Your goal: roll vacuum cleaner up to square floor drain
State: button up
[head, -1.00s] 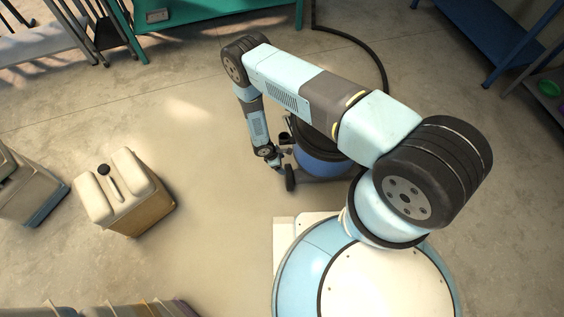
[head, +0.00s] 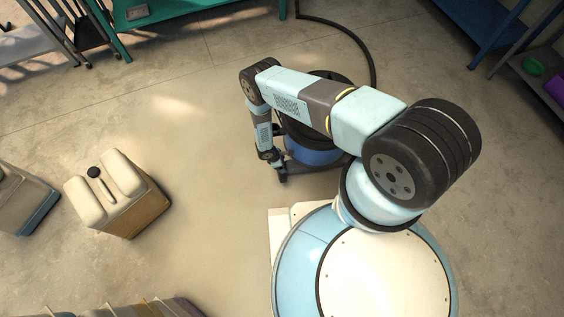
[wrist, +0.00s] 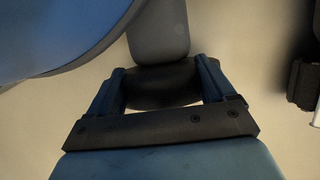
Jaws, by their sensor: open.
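In the wrist view the blue drum (wrist: 50,40) fills the upper left. My gripper (head: 281,176) is low beside the drum's left side. In the wrist view my gripper (wrist: 163,78) is open, its two fingers either side of a dark rounded part below a grey leg (wrist: 158,30). I cannot tell whether they touch it. I see no square drain.
A beige jerrycan (head: 135,205) stands left, with another container (head: 22,200) at the left edge. A green bench (head: 200,10) is at the back and blue shelving (head: 480,25) at the back right. Ribbed items (head: 130,308) lie at the bottom edge. The floor between is clear.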

jog(key=shift+f, duration=0.15)
jog(key=shift+w, duration=0.1)
grip_shut()
dwell(0.7)
